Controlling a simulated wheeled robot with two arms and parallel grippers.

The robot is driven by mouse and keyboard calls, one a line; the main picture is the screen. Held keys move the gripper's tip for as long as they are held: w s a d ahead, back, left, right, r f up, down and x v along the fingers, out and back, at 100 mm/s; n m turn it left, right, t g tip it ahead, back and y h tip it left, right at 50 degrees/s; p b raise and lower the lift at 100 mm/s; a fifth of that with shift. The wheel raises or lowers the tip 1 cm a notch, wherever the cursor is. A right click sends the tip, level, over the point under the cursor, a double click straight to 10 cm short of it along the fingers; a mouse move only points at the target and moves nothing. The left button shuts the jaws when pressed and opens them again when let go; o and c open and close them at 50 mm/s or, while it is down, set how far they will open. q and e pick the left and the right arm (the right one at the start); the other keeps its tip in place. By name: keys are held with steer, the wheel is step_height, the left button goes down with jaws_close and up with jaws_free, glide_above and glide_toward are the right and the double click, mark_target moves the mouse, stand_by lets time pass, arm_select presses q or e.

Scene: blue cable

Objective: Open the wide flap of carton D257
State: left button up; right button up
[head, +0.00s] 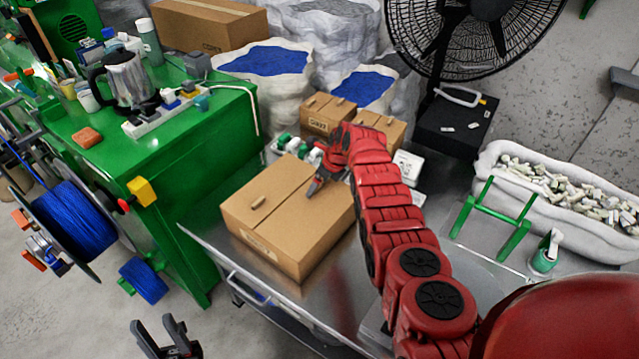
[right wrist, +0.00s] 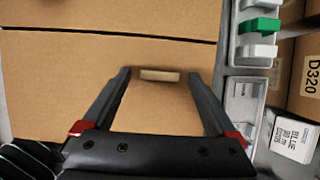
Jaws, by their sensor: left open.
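A large brown carton (head: 275,232) stands closed on the metal table; the label on its front is too small to read. A small tan tab (head: 258,203) sits on the left part of its top. My right gripper (head: 313,188) is over the right part of the top. In the right wrist view, the carton top (right wrist: 60,90) has a dark seam and a tan tab (right wrist: 158,75) between the fingertips of the right gripper (right wrist: 158,78). Those fingers are wide apart and not closed on it. My left gripper (head: 168,338) is open and empty, low at the left, away from the carton.
Small cartons (head: 325,113) stand behind; one in the right wrist view reads D320 (right wrist: 311,75). A tray with green and white parts (right wrist: 262,25) lies beside the large carton. A green bench (head: 190,150) stands left, a black fan (head: 475,30) behind.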

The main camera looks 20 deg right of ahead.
jaws_close()
stand_by(0.4)
